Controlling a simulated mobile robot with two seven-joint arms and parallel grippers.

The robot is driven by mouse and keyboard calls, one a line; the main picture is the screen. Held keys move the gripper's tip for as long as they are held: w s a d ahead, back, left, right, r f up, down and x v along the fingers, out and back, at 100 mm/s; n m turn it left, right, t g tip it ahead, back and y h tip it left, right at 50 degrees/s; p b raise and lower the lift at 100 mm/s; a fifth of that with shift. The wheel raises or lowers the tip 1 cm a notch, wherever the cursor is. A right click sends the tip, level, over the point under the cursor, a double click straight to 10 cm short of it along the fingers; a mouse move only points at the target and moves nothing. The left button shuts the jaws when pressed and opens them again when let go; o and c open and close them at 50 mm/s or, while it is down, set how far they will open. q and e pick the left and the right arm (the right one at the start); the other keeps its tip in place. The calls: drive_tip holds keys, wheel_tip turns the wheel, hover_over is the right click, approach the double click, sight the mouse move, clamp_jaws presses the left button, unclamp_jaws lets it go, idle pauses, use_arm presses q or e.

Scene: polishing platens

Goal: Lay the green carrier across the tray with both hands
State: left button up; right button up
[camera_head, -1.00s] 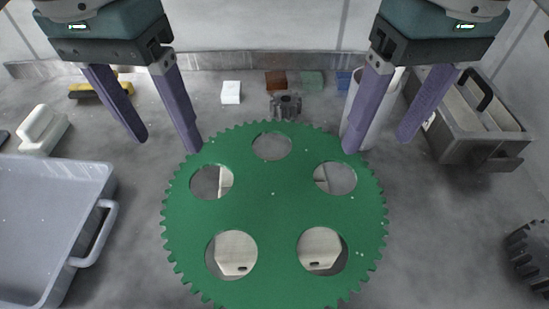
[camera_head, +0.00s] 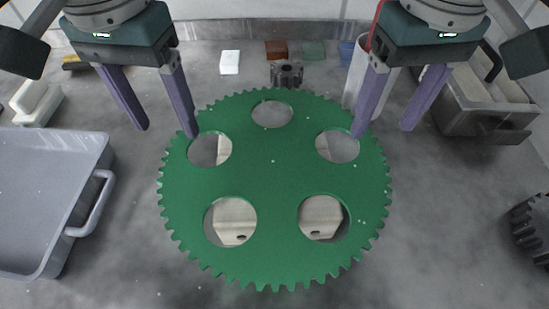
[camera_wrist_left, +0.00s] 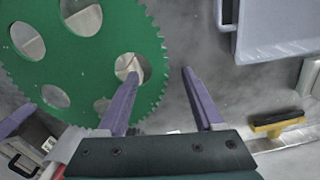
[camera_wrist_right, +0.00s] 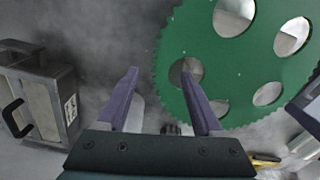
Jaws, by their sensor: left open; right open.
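The green carrier (camera_head: 275,190) is a large flat toothed disc with several round holes, lying face up in the middle, with pale pieces showing through its holes. The grey tray (camera_head: 50,190) stands to its left, empty where I see it, with a side handle. My left gripper (camera_head: 165,131) is open at the carrier's far left rim. In the left wrist view (camera_wrist_left: 158,78) one finger overlaps the rim and the other is outside it. My right gripper (camera_head: 384,131) is open at the far right rim. In the right wrist view (camera_wrist_right: 160,73) its fingers likewise straddle the edge. Neither visibly holds anything.
A grey metal case (camera_head: 480,105) with a black handle stands at the back right. A white cylinder (camera_head: 358,85) is behind my right gripper. A small dark gear (camera_head: 287,74) and small blocks (camera_head: 230,62) lie behind the carrier. A dark toothed part (camera_head: 530,225) is at the right edge.

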sight(177, 147)
use_arm(q)
drive_tip(key=shift+f, duration=1.9)
use_arm(e)
drive_tip(key=shift+f, duration=1.9)
use_arm(q)
clamp_jaws()
use_arm(e)
clamp_jaws()
